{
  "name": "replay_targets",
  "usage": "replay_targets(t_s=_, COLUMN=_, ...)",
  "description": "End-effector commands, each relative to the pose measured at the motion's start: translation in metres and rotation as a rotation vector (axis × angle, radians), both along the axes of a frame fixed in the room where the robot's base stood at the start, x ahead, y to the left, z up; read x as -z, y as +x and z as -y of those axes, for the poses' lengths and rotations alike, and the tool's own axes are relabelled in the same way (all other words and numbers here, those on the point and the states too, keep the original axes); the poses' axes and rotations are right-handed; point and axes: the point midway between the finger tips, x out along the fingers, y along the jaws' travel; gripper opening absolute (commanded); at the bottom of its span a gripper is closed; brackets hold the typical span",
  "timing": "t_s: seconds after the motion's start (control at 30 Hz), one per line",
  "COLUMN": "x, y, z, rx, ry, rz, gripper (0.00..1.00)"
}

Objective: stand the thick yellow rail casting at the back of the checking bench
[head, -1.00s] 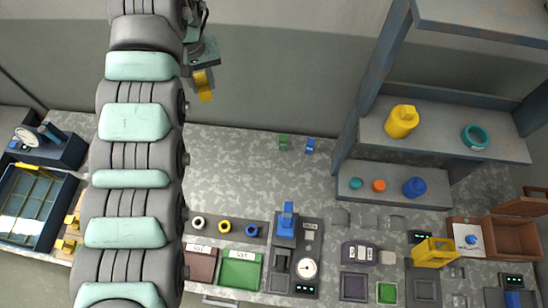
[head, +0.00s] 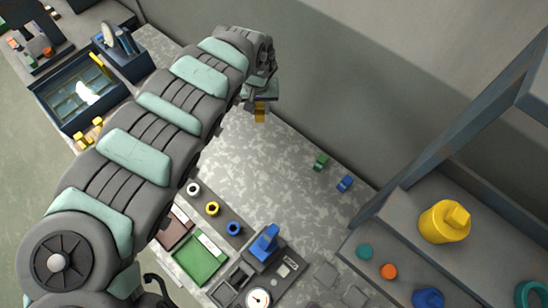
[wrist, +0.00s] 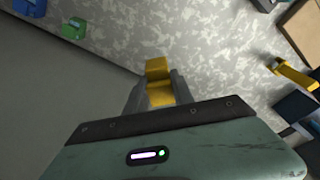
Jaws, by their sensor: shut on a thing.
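My gripper (head: 262,98) is shut on the yellow rail casting (head: 260,113). In the wrist view the casting (wrist: 158,70) sticks out beyond the two grey fingertips (wrist: 160,92). The fingers hide part of it. It appears held above the back part of the checking bench (head: 265,150), near the wall; the height of the gap is hard to tell. A green casting (head: 320,162) and a blue casting (head: 345,183) stand at the back of the bench, to the right of my gripper. They also show at the upper left of the wrist view, green (wrist: 73,29) and blue (wrist: 28,8).
The speckled bench between my gripper and the green casting is clear. A shelf unit (head: 400,215) with a yellow bottle (head: 444,221) stands at the right. A blue-framed bin (head: 50,105) is at left.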

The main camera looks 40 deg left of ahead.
Motion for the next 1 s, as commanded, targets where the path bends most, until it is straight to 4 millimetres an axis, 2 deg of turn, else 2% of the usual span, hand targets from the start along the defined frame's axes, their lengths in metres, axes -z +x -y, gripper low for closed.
replay_targets(t_s=0.17, x=0.023, y=-0.007, z=-0.007, rx=-0.017, ry=-0.001, rz=0.002, gripper=0.0)
replay_targets(t_s=0.47, x=0.081, y=-0.006, z=-0.004, rx=-0.016, ry=-0.004, rz=-0.003, gripper=0.0)
replay_targets(t_s=0.73, x=0.147, y=-0.006, z=-0.005, rx=-0.017, ry=-0.003, rz=0.0, gripper=0.0)
replay_targets(t_s=0.8, x=0.156, y=-0.005, z=-0.005, rx=-0.015, ry=-0.002, rz=0.001, gripper=0.0)
replay_targets(t_s=1.0, x=0.169, y=-0.006, z=-0.007, rx=-0.016, ry=0.002, rz=0.0, gripper=0.0)
